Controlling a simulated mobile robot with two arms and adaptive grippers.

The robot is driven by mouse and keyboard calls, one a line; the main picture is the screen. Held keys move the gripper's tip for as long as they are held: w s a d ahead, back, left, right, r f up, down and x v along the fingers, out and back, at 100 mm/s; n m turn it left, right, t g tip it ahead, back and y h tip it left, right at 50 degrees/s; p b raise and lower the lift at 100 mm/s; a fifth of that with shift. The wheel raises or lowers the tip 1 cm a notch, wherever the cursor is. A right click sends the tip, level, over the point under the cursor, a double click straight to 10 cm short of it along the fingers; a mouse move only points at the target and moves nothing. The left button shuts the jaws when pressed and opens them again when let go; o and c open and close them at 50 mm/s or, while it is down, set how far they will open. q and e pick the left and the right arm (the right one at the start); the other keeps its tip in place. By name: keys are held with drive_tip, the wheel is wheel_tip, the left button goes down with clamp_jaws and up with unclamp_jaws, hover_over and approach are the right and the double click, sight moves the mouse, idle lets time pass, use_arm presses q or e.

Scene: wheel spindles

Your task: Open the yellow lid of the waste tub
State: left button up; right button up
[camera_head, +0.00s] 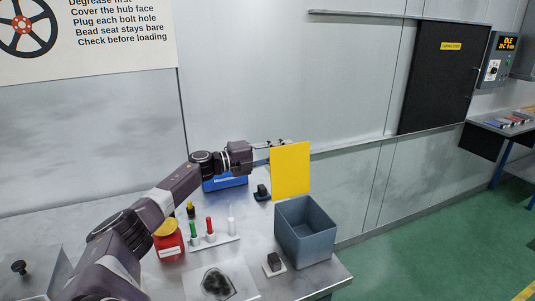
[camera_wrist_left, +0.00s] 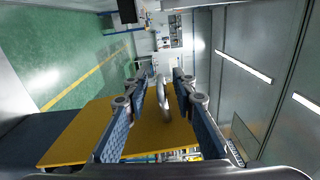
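The waste tub (camera_head: 306,246) is a grey-blue open box at the right front of the metal table, and I see into it. Its yellow lid (camera_head: 291,172) stands upright at the tub's back edge. In the left wrist view the lid (camera_wrist_left: 85,133) lies behind my fingers, with a silver bar handle (camera_wrist_left: 164,98) on it. My left gripper (camera_head: 272,152) is beside the lid's upper left edge. In the wrist view its two fingers (camera_wrist_left: 163,82) are apart, one on each side of the handle, with gaps showing. My right gripper is not in view.
Left of the tub are a rack with green, red and white markers (camera_head: 211,240), a red jar with a yellow top (camera_head: 168,241) and a blue box (camera_head: 224,183). A small dark block (camera_head: 274,262) lies before the tub. The green floor (camera_head: 430,240) is clear.

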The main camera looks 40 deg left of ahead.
use_arm(q)
drive_tip(key=v, duration=1.1)
drive_tip(key=shift+s+a, duration=0.15)
drive_tip(key=shift+s, duration=0.05)
drive_tip(key=shift+f, duration=0.1)
idle(0.4)
